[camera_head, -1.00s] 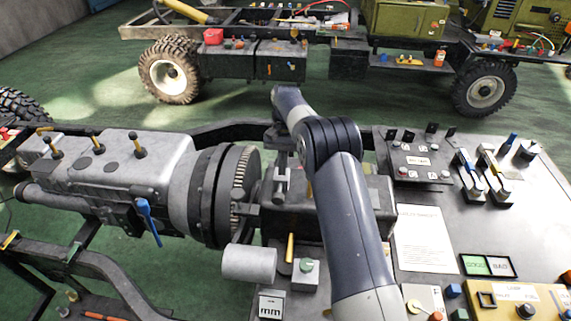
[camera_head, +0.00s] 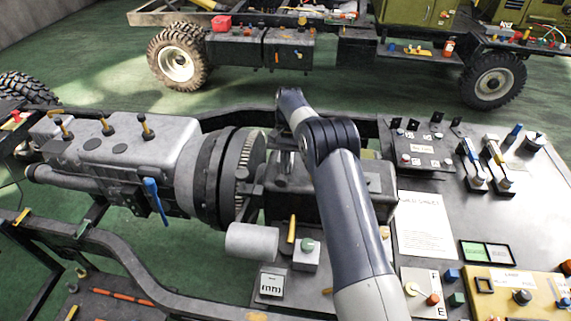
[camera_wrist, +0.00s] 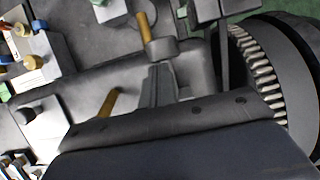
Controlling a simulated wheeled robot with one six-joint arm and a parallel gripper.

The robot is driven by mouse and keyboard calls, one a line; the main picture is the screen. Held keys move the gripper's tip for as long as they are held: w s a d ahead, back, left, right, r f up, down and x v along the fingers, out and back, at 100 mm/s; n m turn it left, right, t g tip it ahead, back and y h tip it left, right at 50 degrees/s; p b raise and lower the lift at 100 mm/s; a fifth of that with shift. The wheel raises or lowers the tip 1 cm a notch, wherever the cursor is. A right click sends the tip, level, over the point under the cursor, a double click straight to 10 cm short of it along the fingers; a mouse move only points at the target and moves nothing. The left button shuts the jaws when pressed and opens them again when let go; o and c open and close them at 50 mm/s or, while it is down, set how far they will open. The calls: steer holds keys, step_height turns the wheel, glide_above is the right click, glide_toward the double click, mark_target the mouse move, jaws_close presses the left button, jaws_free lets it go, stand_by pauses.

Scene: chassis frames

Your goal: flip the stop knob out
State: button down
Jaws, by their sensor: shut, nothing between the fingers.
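No part is plainly marked as the stop knob, so I cannot tell which it is. On the dark block beside the toothed flywheel, a short yellow-orange lever (camera_wrist: 108,103) shows in the wrist view; my arm hides it in the head view. A second yellow lever (camera_head: 291,229) stands in front of the block and shows in the wrist view (camera_wrist: 145,28). My gripper (camera_wrist: 157,85) is shut and empty, low over the block between these levers. In the head view its tips are hidden by my arm and the block.
The toothed flywheel (camera_head: 247,165) and grey engine (camera_head: 110,150) lie left of the block. A pale cylinder (camera_head: 252,240) and a green-button box (camera_head: 306,255) stand in front. A bench (camera_head: 420,235) with switches and a paper fills the right. Another chassis stands behind.

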mark_target(283, 180)
steer(key=shift+s+a+f+b, duration=0.1)
steer(key=shift+s+a+b, duration=0.15)
steer(key=shift+s, duration=0.6)
steer(key=shift+s+a+b, duration=0.1)
steer(key=shift+s+b, duration=0.25)
steer(key=shift+s, duration=0.45)
